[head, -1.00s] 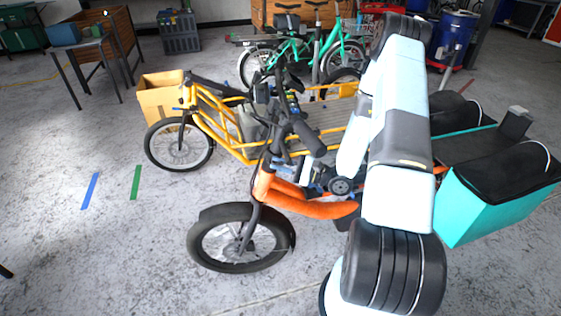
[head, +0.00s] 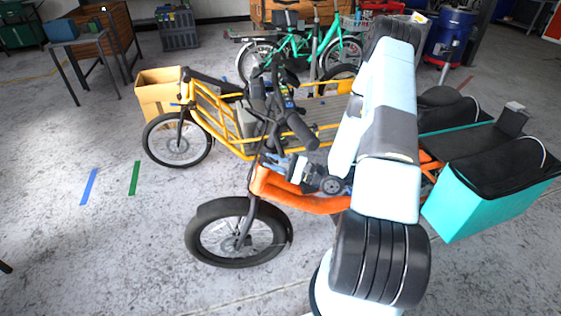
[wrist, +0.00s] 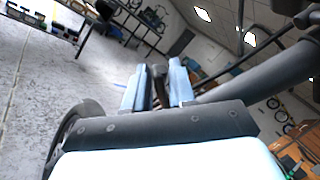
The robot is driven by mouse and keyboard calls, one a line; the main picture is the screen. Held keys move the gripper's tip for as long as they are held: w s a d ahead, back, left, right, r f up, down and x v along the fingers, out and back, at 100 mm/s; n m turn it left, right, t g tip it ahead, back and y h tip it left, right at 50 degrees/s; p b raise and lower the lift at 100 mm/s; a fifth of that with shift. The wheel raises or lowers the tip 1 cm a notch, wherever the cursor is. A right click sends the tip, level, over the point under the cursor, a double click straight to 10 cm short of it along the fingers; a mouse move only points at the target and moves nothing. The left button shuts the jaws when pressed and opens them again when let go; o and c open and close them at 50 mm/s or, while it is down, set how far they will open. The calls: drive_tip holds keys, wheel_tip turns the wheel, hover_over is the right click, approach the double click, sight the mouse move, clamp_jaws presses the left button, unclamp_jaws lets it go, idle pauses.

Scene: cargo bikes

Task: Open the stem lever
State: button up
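The orange cargo bike (head: 300,197) stands in front of me, its dark stem and handlebars (head: 290,125) rising above the front wheel. My gripper (head: 288,165) is low beside the stem, partly hidden by my wrist. In the wrist view its two light-blue fingers (wrist: 158,90) stand apart, with a dark brownish upright piece (wrist: 158,80) seen between them. I cannot tell whether this piece is the stem lever or part of the stem, or whether the fingers touch it. A thick dark bar (wrist: 255,80) runs close by on the right. The lever is not clearly visible in the head view.
A yellow cargo bike (head: 215,120) stands just behind the orange one. Teal bags (head: 480,205) hang at the orange bike's rear, right of my arm. A green bike (head: 315,45) is further back.

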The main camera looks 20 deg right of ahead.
drive_tip(key=shift+d, duration=0.15)
drive_tip(key=shift+s+f, duration=0.1)
drive_tip(key=v, duration=1.3)
drive_tip(key=shift+s+d, duration=0.2)
drive_tip(key=shift+d, duration=0.1)
drive_tip(key=shift+f, duration=0.1)
